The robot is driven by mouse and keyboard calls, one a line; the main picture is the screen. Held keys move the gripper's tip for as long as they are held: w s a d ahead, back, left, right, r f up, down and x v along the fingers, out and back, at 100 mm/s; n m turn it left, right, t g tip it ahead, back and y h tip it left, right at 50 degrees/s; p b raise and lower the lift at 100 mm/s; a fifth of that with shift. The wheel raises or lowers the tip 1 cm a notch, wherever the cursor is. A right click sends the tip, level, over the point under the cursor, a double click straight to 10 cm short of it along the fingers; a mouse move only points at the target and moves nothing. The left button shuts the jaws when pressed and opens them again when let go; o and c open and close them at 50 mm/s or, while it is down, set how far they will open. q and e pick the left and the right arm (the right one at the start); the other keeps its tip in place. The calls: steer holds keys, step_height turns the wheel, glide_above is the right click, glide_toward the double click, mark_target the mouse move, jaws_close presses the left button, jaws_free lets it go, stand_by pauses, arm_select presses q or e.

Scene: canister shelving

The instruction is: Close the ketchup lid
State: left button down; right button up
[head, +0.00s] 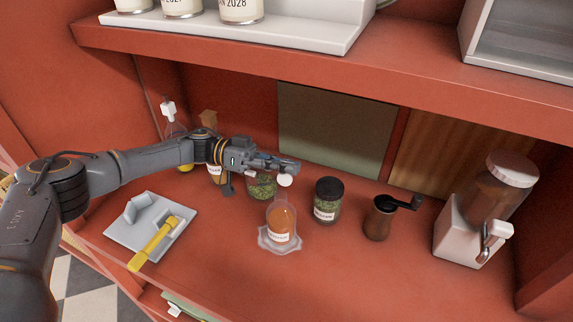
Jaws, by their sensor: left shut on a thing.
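The ketchup bottle (281,224) is a clear, narrow-topped container with orange contents and a white label. It stands upright on a clear, wavy-edged dish (265,243) in the middle of the counter. My left gripper (291,171) reaches in from the left and is above and behind the bottle. It is shut on a small white round lid (285,181), which appears just above the bottle's top. I cannot tell whether the lid touches the bottle. The fingers hide part of the lid. My right gripper is not in view.
A green-filled jar (261,187) stands behind the bottle, and a dark-lidded jar (327,201) stands to its right. A hand grinder (379,222) and a white dispenser (468,235) are farther right. A grey tray (125,236) with a yellow-handled tool (152,245) lies left. A shelf (300,80) overhangs.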

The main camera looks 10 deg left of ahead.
arm_select(q)
steer(key=shift+s, duration=0.1)
steer(key=shift+s+r+m, duration=0.15)
steer(key=shift+s+m, duration=0.25)
steer(key=shift+m, duration=0.7)
steer(key=s+m+b, duration=0.1)
steer(key=m, duration=0.1)
steer(key=shift+a+m, duration=0.1)
steer(key=shift+m, duration=0.2)
steer(key=s+m+b, duration=0.1)
steer(key=m+b, duration=0.1)
steer(key=shift+s+m, duration=0.15)
steer(key=shift+m, duration=0.25)
steer(key=shift+s+a+f+m+b, duration=0.1)
steer(key=shift+s+f+m+b, duration=0.2)
steer(key=shift+m+b, duration=0.5)
steer(key=s+f+m+b, duration=0.1)
steer(key=m+b, duration=0.2)
steer(key=b, duration=0.1)
steer(key=s+f+m+b, duration=0.1)
steer(key=m+b, duration=0.3)
steer(key=s+f+m+b, duration=0.1)
steer(key=m+b, duration=0.3)
steer(key=b, duration=0.1)
steer(key=shift+s+a+f, duration=0.1)
steer(key=shift+f, duration=0.25)
steer(key=shift+s+f+m+b, duration=0.1)
steer(key=shift+f+m+b, duration=0.1)
steer(key=shift+m+b, duration=1)
